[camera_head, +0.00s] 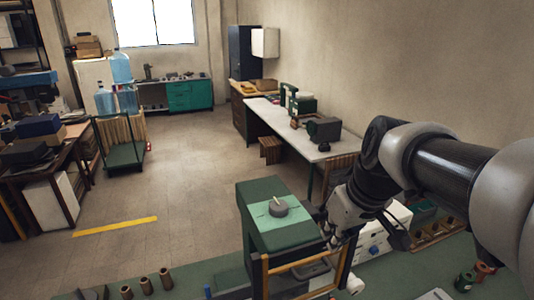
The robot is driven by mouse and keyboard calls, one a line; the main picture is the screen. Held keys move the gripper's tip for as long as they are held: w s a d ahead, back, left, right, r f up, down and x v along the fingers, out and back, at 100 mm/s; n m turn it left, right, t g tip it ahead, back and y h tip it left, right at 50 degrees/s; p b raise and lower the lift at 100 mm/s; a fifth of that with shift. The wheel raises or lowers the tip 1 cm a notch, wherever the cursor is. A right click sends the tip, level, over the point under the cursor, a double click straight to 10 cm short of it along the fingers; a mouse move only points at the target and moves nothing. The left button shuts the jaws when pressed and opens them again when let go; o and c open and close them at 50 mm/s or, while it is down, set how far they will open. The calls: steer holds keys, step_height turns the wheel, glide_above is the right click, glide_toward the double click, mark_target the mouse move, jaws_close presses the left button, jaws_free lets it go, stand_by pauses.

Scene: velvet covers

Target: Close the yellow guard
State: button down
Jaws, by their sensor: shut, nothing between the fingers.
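The yellow guard (264,276) is a frame of yellow bars with a see-through middle, at the front of a green machine (262,222) in the lower middle of the head view. My gripper (332,243) is shut and empty, pointing down by the guard's upper right corner. I cannot tell whether it touches the guard. The guard's exact swing angle is unclear from this view.
A white drawer unit (382,238) stands right of the machine on the green bench (195,275). Several brown cylinders (146,285) stand on the bench at left. Small red and green parts (465,280) lie at far right. The floor beyond is open.

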mark_target(316, 272)
steer(key=x, duration=1.2)
steer(key=shift+s+f+b, duration=0.2)
steer(key=shift+f+b, duration=0.2)
step_height(316, 272, down, 20)
steer(key=b, duration=1.7)
steer(key=shift+r, duration=0.15)
